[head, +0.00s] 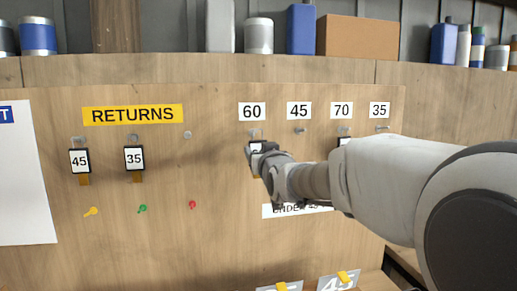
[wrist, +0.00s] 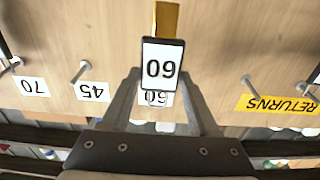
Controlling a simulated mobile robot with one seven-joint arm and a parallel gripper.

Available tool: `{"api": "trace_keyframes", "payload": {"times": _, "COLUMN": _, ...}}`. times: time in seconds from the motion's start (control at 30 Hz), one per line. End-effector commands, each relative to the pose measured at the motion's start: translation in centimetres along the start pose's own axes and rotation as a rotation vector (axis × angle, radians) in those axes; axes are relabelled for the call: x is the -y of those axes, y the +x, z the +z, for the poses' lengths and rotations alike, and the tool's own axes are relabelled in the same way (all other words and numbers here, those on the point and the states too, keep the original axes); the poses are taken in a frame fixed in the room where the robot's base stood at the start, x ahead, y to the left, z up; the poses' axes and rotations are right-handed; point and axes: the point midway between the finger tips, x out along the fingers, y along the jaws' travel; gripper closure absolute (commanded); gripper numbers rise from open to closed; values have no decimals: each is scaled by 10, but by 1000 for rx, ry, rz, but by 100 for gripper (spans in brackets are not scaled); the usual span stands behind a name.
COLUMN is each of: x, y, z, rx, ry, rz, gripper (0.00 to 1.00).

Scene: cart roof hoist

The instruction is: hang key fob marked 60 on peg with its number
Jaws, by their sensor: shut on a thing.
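The key fob marked 60 (wrist: 162,62), a white tag in a black frame with a brown strip, is held between the fingers of my gripper (wrist: 161,78). In the head view, my gripper (head: 256,149) is at the board just below the 60 label (head: 252,112), with the fob (head: 257,146) partly hidden by it. The peg under that label (head: 254,132) shows just above the fob. In the wrist view, the fob covers part of the 60 label (wrist: 155,99). I cannot tell whether the fob touches the peg.
Pegs labelled 45 (head: 300,130), 70 (head: 344,129) and 35 (head: 382,128) are to the right; a fob partly hidden by my arm hangs under 70. Under RETURNS (head: 133,114) hang fobs 45 (head: 80,161) and 35 (head: 134,158), beside an empty peg (head: 187,135).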

Motion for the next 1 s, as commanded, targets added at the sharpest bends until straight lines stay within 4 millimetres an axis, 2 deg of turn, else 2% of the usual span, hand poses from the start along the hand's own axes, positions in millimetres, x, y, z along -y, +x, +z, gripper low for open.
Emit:
{"api": "trace_keyframes", "payload": {"times": 0.63, "x": 0, "y": 39, "z": 0, "rx": 1, "ry": 0, "rz": 0, "gripper": 100}}
{"api": "trace_keyframes", "payload": {"times": 0.7, "x": 0, "y": 43, "z": 6, "rx": -1, "ry": 0, "rz": 0, "gripper": 100}}
{"api": "trace_keyframes", "payload": {"times": 1.0, "x": 0, "y": 50, "z": 7, "rx": -1, "ry": 0, "rz": 0, "gripper": 100}}
